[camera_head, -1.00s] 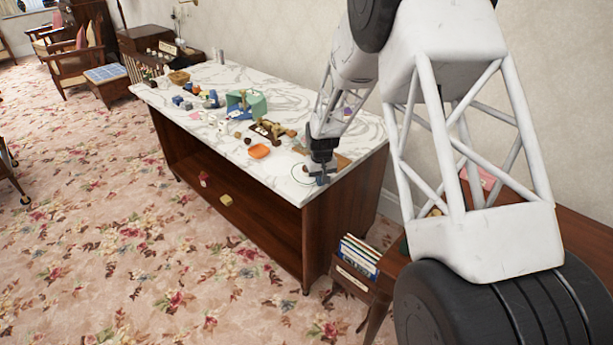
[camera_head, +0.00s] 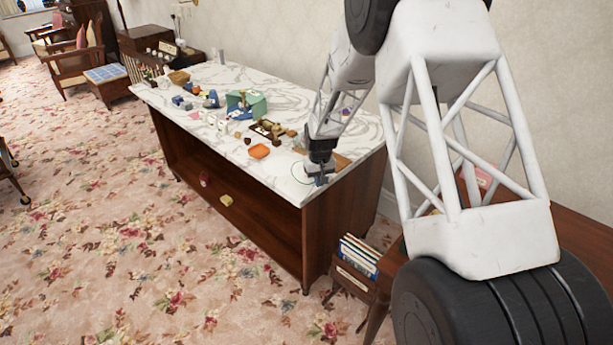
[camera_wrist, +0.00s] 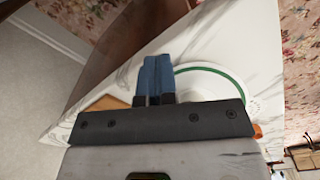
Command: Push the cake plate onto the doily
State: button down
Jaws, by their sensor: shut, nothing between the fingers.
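The cake plate (camera_wrist: 205,82), white with a green ring, lies on the marble top just right of my fingers in the wrist view. In the head view its thin dark outline (camera_head: 295,176) shows left of my gripper. My gripper (camera_wrist: 154,80) is shut and empty, its blue fingertips low beside the plate's edge; I cannot tell if they touch it. It also shows in the head view (camera_head: 317,181) near the table's front right corner. Part of the plate is hidden behind the gripper body. A doily cannot be clearly told apart from the white plate and marble.
An orange dish (camera_head: 259,151) lies left of the plate on the marble table (camera_head: 215,147). A wooden board (camera_wrist: 106,103) lies beside my gripper. A brown tray, a green holder (camera_head: 257,104) and small items crowd the table's middle and far end. The front edge is close.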

aim_at(301, 169)
jog(key=shift+w+a, duration=0.4)
jog(key=shift+a, duration=0.05)
jog(key=shift+w+a, duration=0.95)
jog(key=shift+a, duration=0.1)
jog(key=shift+w+a, duration=0.4)
jog(key=shift+a, duration=0.1)
jog(key=shift+w+a, duration=0.95)
jog(key=shift+a, duration=0.15)
jog(key=shift+w+a, duration=0.45)
jog(key=shift+a, duration=0.05)
jog(key=shift+w+a, duration=0.25)
jog(key=shift+w+a+f, duration=0.1)
jog(key=shift+w+a, duration=0.15)
jog(key=shift+a, duration=0.05)
jog(key=shift+s+d, duration=0.25)
jog(key=shift+d, duration=0.05)
jog(key=shift+r, duration=0.2)
dwell(0.4)
